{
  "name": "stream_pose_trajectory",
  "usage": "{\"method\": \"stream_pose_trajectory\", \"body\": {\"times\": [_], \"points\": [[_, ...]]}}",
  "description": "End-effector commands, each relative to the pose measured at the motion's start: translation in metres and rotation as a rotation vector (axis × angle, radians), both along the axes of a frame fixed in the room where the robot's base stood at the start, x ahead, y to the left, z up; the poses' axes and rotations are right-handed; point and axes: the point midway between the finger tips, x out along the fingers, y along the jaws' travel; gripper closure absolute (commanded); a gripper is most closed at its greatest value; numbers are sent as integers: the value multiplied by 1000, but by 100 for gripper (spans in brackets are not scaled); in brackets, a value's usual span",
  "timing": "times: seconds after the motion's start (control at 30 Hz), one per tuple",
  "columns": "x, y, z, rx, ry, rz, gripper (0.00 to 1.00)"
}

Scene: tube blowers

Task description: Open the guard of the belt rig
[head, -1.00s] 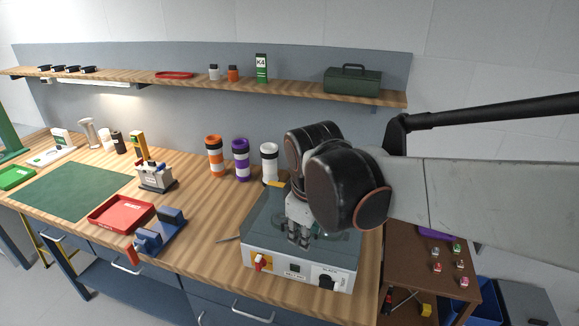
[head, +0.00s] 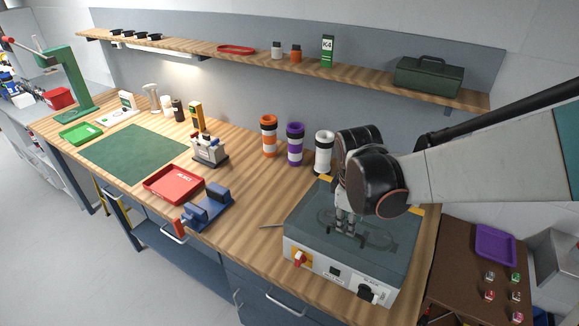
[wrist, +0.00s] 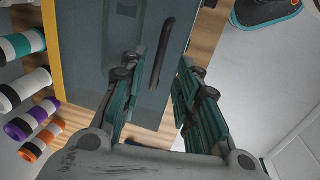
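The belt rig (head: 325,268) is a pale box on the right part of the bench, with a red switch and a black knob on its front. Its guard (head: 380,218), a see-through grey-teal cover, lies down over the top; it also fills the middle of the wrist view (wrist: 110,45). A black bar handle (wrist: 164,50) shows on the guard in the wrist view. My gripper (head: 346,232) is above the guard, pointing down. In the wrist view my gripper (wrist: 157,78) has its fingers apart, with the handle between and beyond them and no visible contact.
White (head: 324,153), purple (head: 295,144) and orange (head: 269,136) banded canisters stand behind the rig. A blue fixture (head: 207,207) and red tray (head: 173,184) lie to its left. A brown side table (head: 465,262) stands at the right. A shelf (head: 370,82) runs above.

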Motion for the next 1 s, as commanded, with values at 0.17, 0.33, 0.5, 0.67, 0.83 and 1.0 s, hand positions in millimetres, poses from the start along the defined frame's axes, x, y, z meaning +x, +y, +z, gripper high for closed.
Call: {"method": "stream_pose_trajectory", "body": {"times": [0.17, 0.33, 0.5, 0.67, 0.83, 1.0], "points": [[6, -3, -28, 0, 0, -1, 70], [7, -5, -39, 0, 0, -2, 70], [7, -5, -41, 0, 0, -1, 70], [7, -5, -41, 0, 0, -1, 70], [7, -5, -41, 0, 0, -1, 100], [7, -5, -41, 0, 0, -1, 100]]}}
